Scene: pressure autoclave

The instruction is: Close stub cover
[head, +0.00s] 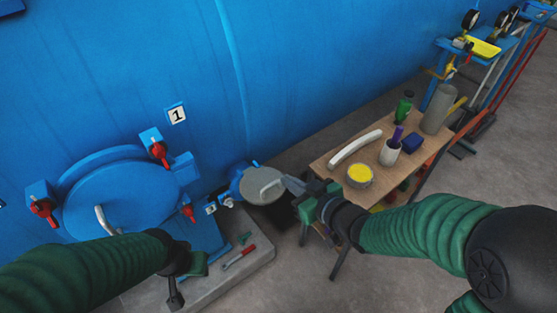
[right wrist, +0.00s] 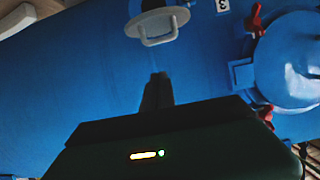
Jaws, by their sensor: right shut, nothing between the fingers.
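The stub cover (head: 264,185) is a grey round disc with a handle, beside a small blue stub on the blue vessel's lower side. In the right wrist view, the cover (right wrist: 165,30) shows at the top with its handle and a dark round area above it; I cannot tell how far open it is. My right gripper (head: 291,184) is shut and empty, just right of the cover; whether it touches is unclear. In the right wrist view its fingers (right wrist: 157,90) point toward the cover. My left gripper (head: 176,298) hangs low at the left; its jaws are unclear.
A large blue hatch (head: 122,200) with red clamps (head: 159,151) is left of the stub. A wooden table (head: 325,163) with a yellow-topped tin (head: 359,175) and bottles stands right, near my right arm. A red-handled tool (head: 239,257) lies on the grey plinth (head: 258,254).

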